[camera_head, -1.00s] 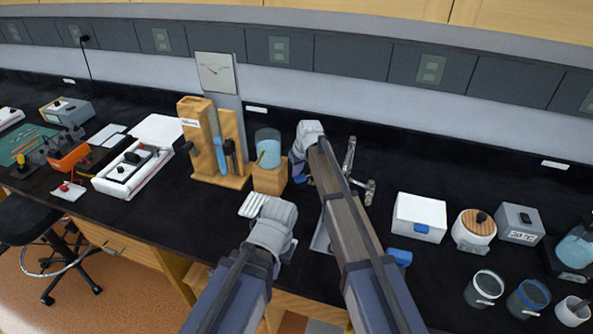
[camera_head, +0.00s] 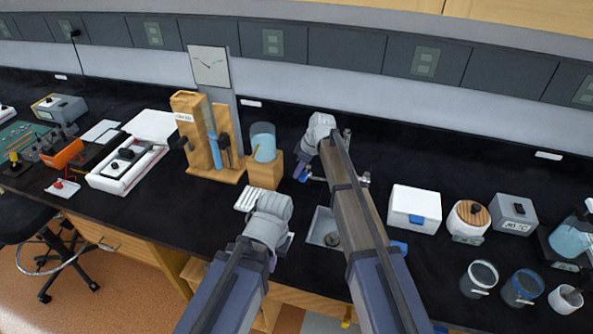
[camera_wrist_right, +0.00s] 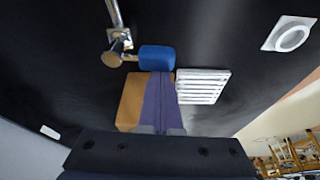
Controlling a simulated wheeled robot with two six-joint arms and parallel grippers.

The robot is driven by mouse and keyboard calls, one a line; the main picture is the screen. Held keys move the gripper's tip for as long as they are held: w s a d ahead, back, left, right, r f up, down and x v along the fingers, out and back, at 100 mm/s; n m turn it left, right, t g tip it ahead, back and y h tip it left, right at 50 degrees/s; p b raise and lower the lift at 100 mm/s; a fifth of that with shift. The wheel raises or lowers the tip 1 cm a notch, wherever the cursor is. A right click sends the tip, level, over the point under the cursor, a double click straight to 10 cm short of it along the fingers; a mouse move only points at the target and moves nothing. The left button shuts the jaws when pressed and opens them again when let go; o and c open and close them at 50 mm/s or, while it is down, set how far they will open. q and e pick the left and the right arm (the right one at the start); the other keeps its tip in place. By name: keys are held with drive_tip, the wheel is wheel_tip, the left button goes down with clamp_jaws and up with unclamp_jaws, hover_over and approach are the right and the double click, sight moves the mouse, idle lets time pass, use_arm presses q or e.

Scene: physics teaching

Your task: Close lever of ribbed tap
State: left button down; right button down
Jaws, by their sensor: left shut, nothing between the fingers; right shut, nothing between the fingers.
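The metal tap is mostly hidden behind my right arm in the head view; one end (camera_head: 365,179) shows beside the arm. In the right wrist view the tap (camera_wrist_right: 118,38) has a metal pipe and a short rod leading to a blue grip (camera_wrist_right: 157,58). The blue grip also shows in the head view (camera_head: 303,175), just below my right gripper. My right gripper (camera_wrist_right: 160,80) is shut and empty, its purple fingers ending at the blue grip; contact is unclear. My left gripper (camera_head: 268,212) is shut and empty, held low near the white slatted rack (camera_head: 250,198).
A sink (camera_head: 322,226) lies partly behind my right arm. A wooden block (camera_head: 265,173) with a beaker (camera_head: 263,140) stands left of the tap. A white box (camera_head: 414,207) stands to the right. Black bench is clear behind the tap.

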drive_tip(key=shift+d, duration=0.1)
idle(0.7)
drive_tip(key=shift+w, duration=0.7)
drive_tip(key=w+a, duration=0.2)
drive_tip(key=a, duration=0.2)
drive_tip(key=p+v, duration=0.9)
drive_tip(key=v, duration=0.1)
drive_tip(key=shift+s+d, duration=0.15)
drive_tip(key=shift+d, duration=0.1)
drive_tip(key=shift+f, duration=0.1)
